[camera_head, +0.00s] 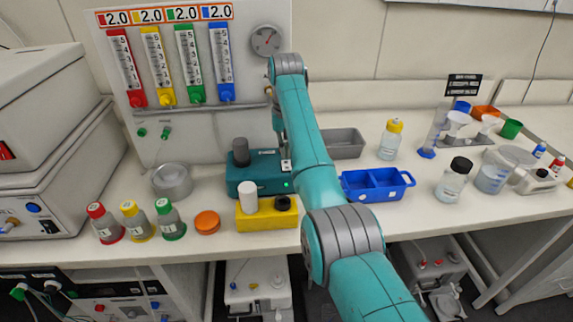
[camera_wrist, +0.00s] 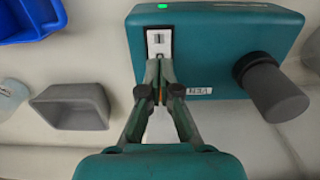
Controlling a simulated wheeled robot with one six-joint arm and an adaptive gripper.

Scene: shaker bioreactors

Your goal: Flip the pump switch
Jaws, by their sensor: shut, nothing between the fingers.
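The pump is a teal box (camera_head: 258,168) with a dark cylinder on it, standing on the bench left of my forearm. It fills the upper part of the wrist view (camera_wrist: 215,40), upside down relative to the head view. Its switch is a small rocker on a white plate (camera_wrist: 158,40), which also shows in the head view (camera_head: 286,166). A green light (camera_wrist: 166,6) glows beside it. My gripper (camera_wrist: 160,64) is shut and empty, with its fingertips at the switch plate's edge. Whether they touch the switch cannot be told. In the head view my gripper is hidden behind my arm.
A yellow block (camera_head: 265,217) with a white cap stands in front of the pump. A blue tray (camera_head: 397,193) and a grey bin (camera_head: 346,142) are to the right. Small bottles (camera_head: 137,222) stand left. A flowmeter panel (camera_head: 205,75) rises behind.

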